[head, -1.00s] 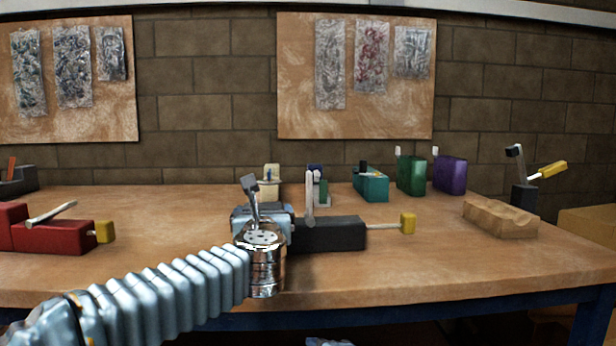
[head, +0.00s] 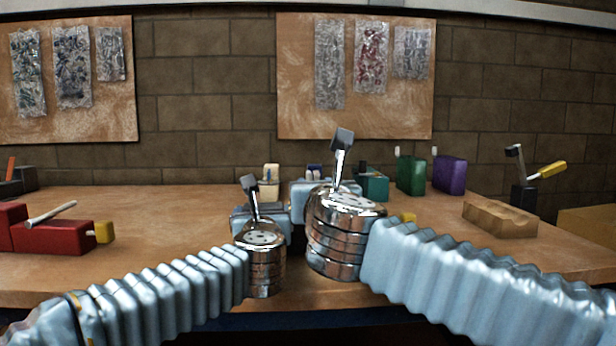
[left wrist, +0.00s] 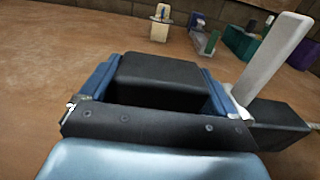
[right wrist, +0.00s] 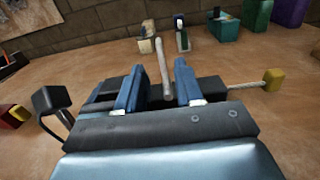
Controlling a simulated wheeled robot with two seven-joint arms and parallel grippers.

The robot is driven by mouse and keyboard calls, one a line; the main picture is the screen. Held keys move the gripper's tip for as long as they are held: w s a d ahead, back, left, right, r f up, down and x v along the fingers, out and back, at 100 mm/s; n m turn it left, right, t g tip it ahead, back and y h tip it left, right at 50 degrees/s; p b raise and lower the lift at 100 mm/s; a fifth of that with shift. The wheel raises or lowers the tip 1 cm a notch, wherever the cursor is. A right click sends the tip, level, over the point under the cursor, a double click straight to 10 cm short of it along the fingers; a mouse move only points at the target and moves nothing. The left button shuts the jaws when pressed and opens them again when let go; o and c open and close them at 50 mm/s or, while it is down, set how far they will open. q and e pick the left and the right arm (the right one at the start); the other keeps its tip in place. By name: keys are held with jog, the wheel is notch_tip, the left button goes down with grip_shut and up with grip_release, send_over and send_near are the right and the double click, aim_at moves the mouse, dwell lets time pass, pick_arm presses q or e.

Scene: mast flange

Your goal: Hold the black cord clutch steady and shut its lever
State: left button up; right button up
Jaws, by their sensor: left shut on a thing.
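The black cord clutch (left wrist: 160,75) lies on the bench, and my left gripper (left wrist: 152,92) is shut on its left end, one blue finger on each side. Its pale grey lever (right wrist: 163,68) stands raised; it also shows in the left wrist view (left wrist: 272,58). My right gripper (right wrist: 157,88) is open over the clutch, with the lever between its fingers and a gap on both sides. A cord leaves the clutch's right end to a yellow block (right wrist: 273,79). In the head view my right gripper (head: 326,190) hides most of the clutch and the lever.
A red clutch (head: 52,238) with a raised lever lies at the left. Teal (head: 374,188), green (head: 411,176) and purple (head: 449,174) items stand behind. A wooden block (head: 500,218) and a black stand with a yellow-handled lever (head: 523,197) are at the right.

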aim_at(308, 176)
jog(key=w, duration=1.1)
jog(key=shift+w+a, duration=0.25)
jog(key=shift+a, duration=0.05)
jog(key=shift+c, duration=0.4)
grip_shut()
